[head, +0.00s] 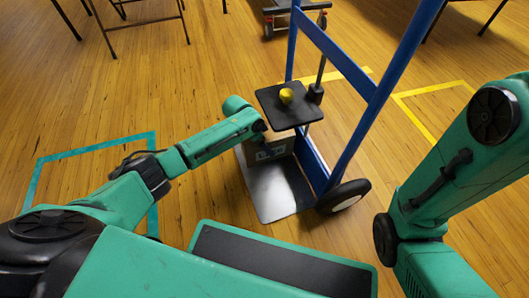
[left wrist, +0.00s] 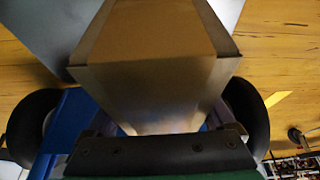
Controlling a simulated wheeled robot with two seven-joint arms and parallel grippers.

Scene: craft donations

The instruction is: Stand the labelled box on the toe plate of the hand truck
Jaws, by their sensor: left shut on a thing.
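The blue hand truck (head: 340,62) stands upright in the head view, its grey metal toe plate (head: 283,195) flat near the floor. The labelled box (head: 272,150), brown with pale markings, is over the back part of the toe plate, close to the truck's frame. I cannot tell whether its base touches the plate. My left gripper (head: 262,127) is at the box's top and shut on it. In the left wrist view, the box (left wrist: 160,45) fills the space between the fingers, with the toe plate (left wrist: 40,35) beyond. My right gripper is out of view.
A black square top (head: 290,113) on a pole, with a yellow object (head: 286,96) on it, hides part of the box and gripper. A truck wheel (head: 342,196) is at the right. Teal tape (head: 95,148) and yellow tape (head: 410,115) mark the wooden floor.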

